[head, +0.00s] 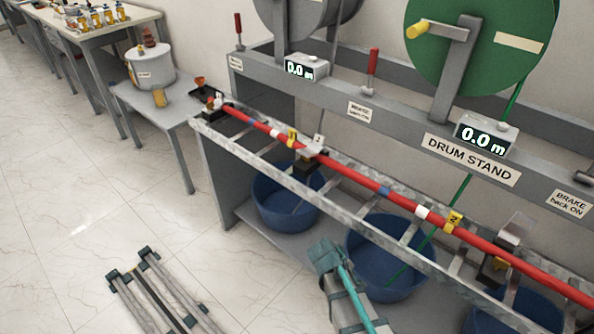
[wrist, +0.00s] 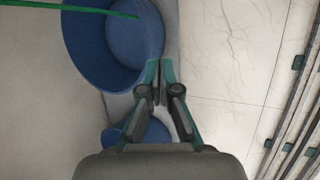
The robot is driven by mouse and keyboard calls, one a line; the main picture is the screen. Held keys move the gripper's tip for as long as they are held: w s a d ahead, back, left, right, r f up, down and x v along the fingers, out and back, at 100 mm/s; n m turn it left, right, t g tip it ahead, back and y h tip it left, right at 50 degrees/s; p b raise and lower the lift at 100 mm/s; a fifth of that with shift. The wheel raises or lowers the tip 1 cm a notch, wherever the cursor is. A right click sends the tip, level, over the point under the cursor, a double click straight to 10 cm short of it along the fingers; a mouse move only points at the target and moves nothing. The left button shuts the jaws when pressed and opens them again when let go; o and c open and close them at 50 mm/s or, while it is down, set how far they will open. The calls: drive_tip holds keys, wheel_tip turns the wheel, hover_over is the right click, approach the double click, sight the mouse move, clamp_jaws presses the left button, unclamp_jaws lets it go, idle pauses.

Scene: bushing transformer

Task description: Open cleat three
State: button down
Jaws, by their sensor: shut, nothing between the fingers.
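A red cable (head: 370,178) runs along a grey ladder tray (head: 270,178) in the head view. Dark cleat blocks with light upper parts sit along it: a left-end one (head: 213,104), a middle one (head: 308,160) and a right one (head: 497,262). Their numbers are too small to read surely, so I cannot tell which is cleat three, nor whether each is open. My gripper (head: 327,256) is shut and empty, in front of the tray and apart from the cleats. In the wrist view its fingertips (wrist: 160,76) are together beside a blue tub; no cleat shows there.
Blue tubs (head: 285,200) (wrist: 112,45) stand on the shelf under the tray. The drum stand (head: 470,160) with a green drum (head: 470,60) rises behind. A small table (head: 165,108) is at left. A folded ladder-like frame (head: 160,300) lies on otherwise clear floor.

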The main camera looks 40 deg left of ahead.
drive_tip(key=s+a+r+n+t+y+b, duration=0.1)
drive_tip(key=a+r+n+t+y+b, duration=0.15)
drive_tip(key=a+r+n+t, duration=0.75)
drive_tip(key=s+a+r+n+y+b, duration=0.1)
drive_tip(key=s+a+r+n+b, duration=0.2)
drive_tip(key=a+r, duration=1.4)
drive_tip(key=w+a+r+n+t, duration=0.2)
drive_tip(key=a+r+n, duration=0.15)
drive_tip(key=n, duration=0.25)
drive_tip(key=shift+h, duration=0.25)
drive_tip(key=w, duration=0.3)
drive_tip(key=w+f, duration=0.1)
drive_tip(key=w, duration=0.6)
drive_tip(key=shift+d+f, duration=0.2)
drive_tip(key=shift+d, duration=0.1)
drive_tip(key=shift+r+p, duration=0.15)
drive_tip(key=shift+p, duration=0.35)
